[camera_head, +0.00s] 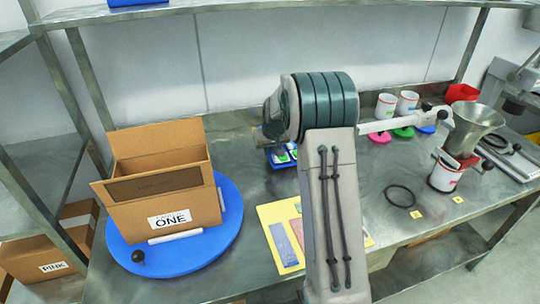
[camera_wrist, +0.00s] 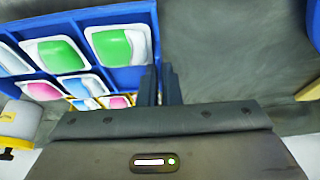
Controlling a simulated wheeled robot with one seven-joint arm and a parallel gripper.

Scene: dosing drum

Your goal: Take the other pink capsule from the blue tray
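The blue tray (camera_wrist: 118,12) fills the upper left of the wrist view, with capsules in separate compartments. Two green-and-white capsules lie in the near row. One pink-and-white capsule (camera_wrist: 43,90) is at the left, and a smaller-looking pink one (camera_wrist: 118,102) is partly cut off by my gripper body. Light blue ones lie between them. My gripper (camera_wrist: 160,86) has its two dark fingers close together beside the tray's right edge, with no capsule visible between them. In the head view the tray (camera_head: 273,166) is mostly hidden behind my arm.
A cardboard box (camera_head: 165,215) marked ONE stands on a blue turntable (camera_head: 232,225) at left. A yellow mat (camera_head: 272,214) lies in front of the tray. Bare metal surrounds the ring.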

